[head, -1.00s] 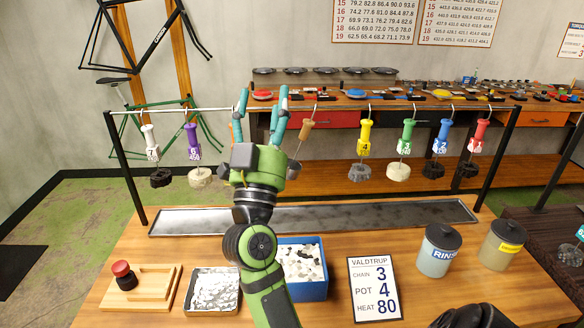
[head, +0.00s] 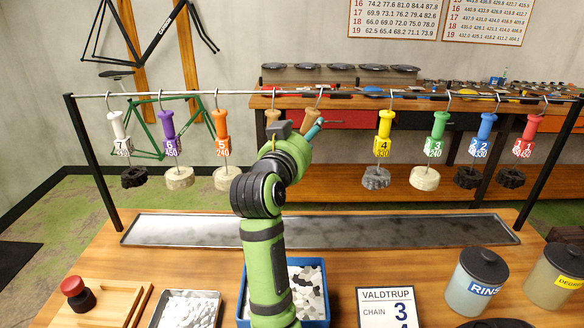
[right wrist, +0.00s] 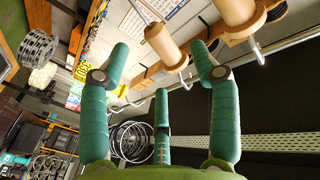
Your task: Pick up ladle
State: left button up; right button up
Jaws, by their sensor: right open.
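Two tools with plain wooden handles hang side by side mid-rail, one handle (head: 272,117) at left and one (head: 309,123) at right. Their lower ends are hidden behind my right arm, so I cannot tell which is the ladle. The right wrist view shows a near wooden handle (right wrist: 165,46) and a second one (right wrist: 238,14), with metal hooks at their ends. My right gripper (right wrist: 160,68) has its teal fingers spread and empty, with the near handle just beyond them. In the head view this gripper (head: 312,130) is mostly hidden behind its own arm. My left gripper is not in view.
A long tray (head: 400,232) lies beneath. A blue bin (head: 323,312), card (head: 387,308) and rinse pot (head: 478,280) stand in front.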

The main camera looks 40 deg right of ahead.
aim_at(310, 126)
jog(key=p+x, duration=0.1)
jog(key=x, duration=0.3)
jog(key=shift+d+r, duration=0.1)
jog(key=shift+w+d, duration=0.35)
jog(key=shift+d, duration=0.2)
jog(key=c, duration=1.1)
grip_shut()
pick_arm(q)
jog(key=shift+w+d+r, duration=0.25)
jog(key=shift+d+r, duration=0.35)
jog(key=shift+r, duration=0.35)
